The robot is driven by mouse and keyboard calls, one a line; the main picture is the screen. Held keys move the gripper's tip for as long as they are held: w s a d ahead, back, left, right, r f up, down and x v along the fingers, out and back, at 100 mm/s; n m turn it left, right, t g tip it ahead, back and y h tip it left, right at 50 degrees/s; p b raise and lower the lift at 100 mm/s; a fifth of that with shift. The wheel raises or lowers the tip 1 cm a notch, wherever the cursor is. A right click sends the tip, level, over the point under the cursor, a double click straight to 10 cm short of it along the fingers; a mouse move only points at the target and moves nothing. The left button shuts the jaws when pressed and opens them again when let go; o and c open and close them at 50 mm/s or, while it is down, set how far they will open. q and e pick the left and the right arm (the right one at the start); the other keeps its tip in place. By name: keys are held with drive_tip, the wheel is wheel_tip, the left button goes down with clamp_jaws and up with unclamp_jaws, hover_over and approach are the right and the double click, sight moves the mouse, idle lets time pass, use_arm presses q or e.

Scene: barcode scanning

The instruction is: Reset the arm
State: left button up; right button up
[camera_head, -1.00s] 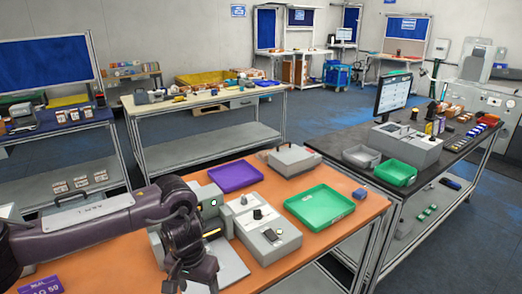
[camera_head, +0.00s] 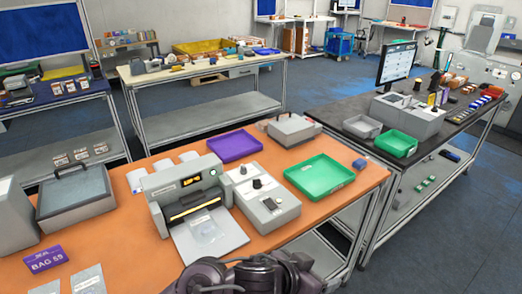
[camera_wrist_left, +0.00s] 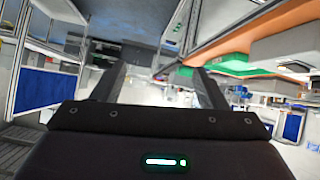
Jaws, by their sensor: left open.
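My dark left arm (camera_head: 248,274) is low at the bottom edge of the head view, in front of the orange table (camera_head: 120,245). Its jaws are not clear there. In the left wrist view my left gripper (camera_wrist_left: 160,76) has its two fingers wide apart, with nothing between them. My right gripper is not in view.
On the table stand a grey machine with a slot (camera_head: 183,190), a grey control box (camera_head: 262,203), a purple tray (camera_head: 234,147), a green tray (camera_head: 320,176) and a lidded grey case (camera_head: 76,198). A purple bag card (camera_head: 46,259) lies at front left.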

use_arm(q)
drive_tip(key=a+f+n+t+y, duration=0.2)
drive_tip(key=a+n+y, duration=0.3)
drive_tip(key=a, duration=1)
drive_tip(key=s+a+f+n+g+y, duration=0.1)
drive_tip(key=s+a+f+g+y, duration=0.15)
drive_tip(key=s+a, duration=0.45)
drive_tip(key=s+a+f+n+g+y, duration=0.1)
drive_tip(key=s+a+f+g+y, duration=0.2)
drive_tip(key=a, duration=0.6)
drive_tip(key=s+f+h+b, duration=0.2)
drive_tip(key=s+f, duration=0.1)
drive_tip(key=f, duration=3)
drive_tip(key=s+a+f+g, duration=0.1)
drive_tip(key=s+f, duration=0.8)
drive_tip(key=s, duration=0.1)
drive_tip(key=s+a+f+b, duration=0.1)
drive_tip(key=s+a+f, duration=0.1)
drive_tip(key=s+f, duration=0.7)
drive_tip(key=shift+s+a+f+g+y, duration=0.3)
drive_tip(key=shift+s+f+g+y, duration=0.05)
drive_tip(key=shift+f, duration=0.15)
